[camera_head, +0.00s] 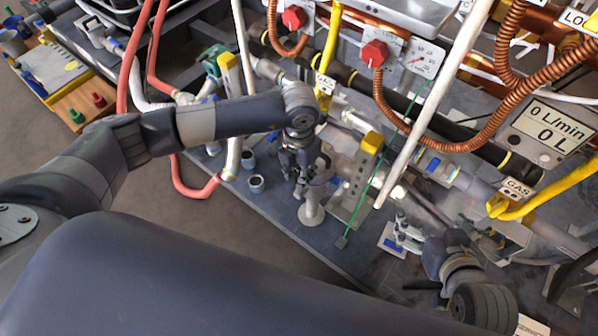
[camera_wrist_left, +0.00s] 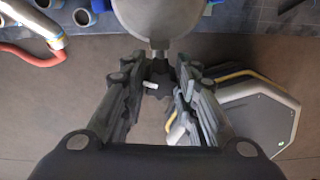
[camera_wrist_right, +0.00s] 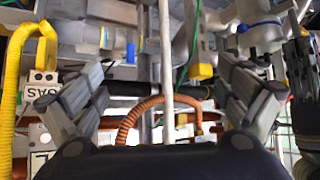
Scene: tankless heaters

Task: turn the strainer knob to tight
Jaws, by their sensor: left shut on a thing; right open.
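My left gripper (camera_head: 302,185) points down beside a pale grey post (camera_head: 311,212) at the edge of the dark base. In the left wrist view, my left gripper (camera_wrist_left: 158,95) has its fingers on both sides of a small dark lobed knob (camera_wrist_left: 160,71), which looks like the strainer knob, and is shut on it. The knob sits just below a round grey body (camera_wrist_left: 150,15). The fingers hide much of it, and no tight mark is readable. My right gripper (camera_head: 402,236) is open and empty at the lower right; its spread fingers also show in the right wrist view (camera_wrist_right: 162,100).
Two red knobs (camera_head: 374,54) and a gauge (camera_head: 418,60) are on the panel behind. A white pipe (camera_head: 436,98) slants across near the grippers.

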